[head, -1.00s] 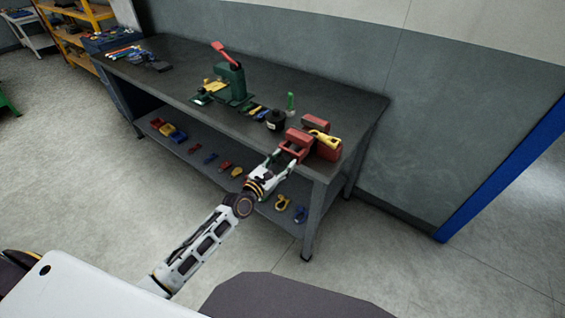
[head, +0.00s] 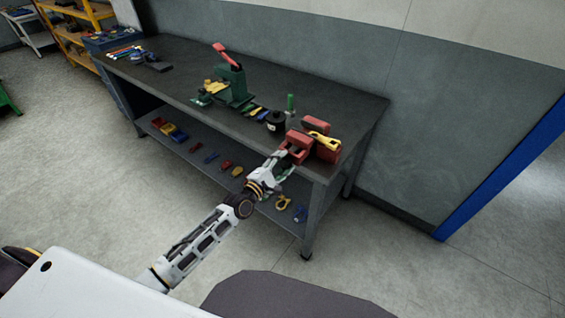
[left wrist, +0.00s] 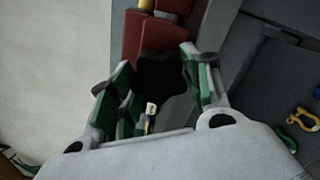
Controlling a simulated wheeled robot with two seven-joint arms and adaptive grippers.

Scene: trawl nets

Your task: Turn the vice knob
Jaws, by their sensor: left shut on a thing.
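The red vice (head: 299,149) is mounted on the near right corner of the workbench, with a yellow thing lying across its top. It also shows at the top of the left wrist view (left wrist: 146,35). Its black, lobed knob (left wrist: 162,70) faces me in the left wrist view. In the head view my gripper hides the knob. My left gripper (head: 278,159) is at the vice's front, shut on the knob, with one green-padded finger (left wrist: 155,80) on each side of it. My right gripper is not in view.
Shackles (head: 283,202) and other small parts lie on the lower shelf. The floor in front is clear.

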